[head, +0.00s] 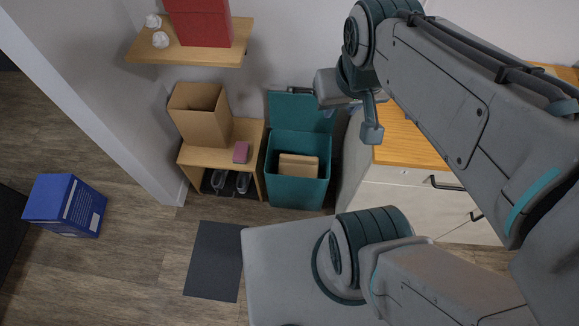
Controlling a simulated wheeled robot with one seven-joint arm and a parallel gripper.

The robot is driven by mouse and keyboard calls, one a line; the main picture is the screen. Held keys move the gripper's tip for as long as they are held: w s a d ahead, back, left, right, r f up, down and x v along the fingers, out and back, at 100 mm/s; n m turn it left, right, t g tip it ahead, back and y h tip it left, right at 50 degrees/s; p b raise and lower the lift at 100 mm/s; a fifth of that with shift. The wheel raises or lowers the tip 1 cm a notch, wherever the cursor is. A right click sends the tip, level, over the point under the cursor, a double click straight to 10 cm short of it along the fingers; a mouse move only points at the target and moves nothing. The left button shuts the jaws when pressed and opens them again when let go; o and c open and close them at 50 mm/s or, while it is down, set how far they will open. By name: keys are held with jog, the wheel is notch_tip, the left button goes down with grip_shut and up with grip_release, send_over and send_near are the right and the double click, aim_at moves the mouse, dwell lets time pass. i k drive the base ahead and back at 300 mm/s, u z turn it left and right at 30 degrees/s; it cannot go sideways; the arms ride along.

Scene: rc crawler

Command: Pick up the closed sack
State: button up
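A blue block-shaped package (66,205) with white print and a pale label stands on the wood floor at the left. It looks closed, but I cannot tell whether it is a sack or a box. No other thing is clearly a closed sack. My gripper (371,128) hangs from my raised arm at the upper middle, well to the right of the blue package and apart from it. Its fingers are seen edge-on, so their opening does not show. No held object is visible.
An open brown container (200,113) and a small maroon item (241,152) are on a wooden bench (207,157) above shoes. A teal bin (297,190) holds a cardboard box. A shelf (170,52) bears a red box (199,22). A wall end (150,175) separates the blue package from the bench. A dark mat (214,262) lies on the floor.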

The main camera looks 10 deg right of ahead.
aim_at(291, 165)
jog(key=u, duration=1.75)
jog(key=i, duration=1.15)
jog(key=z, duration=3.4)
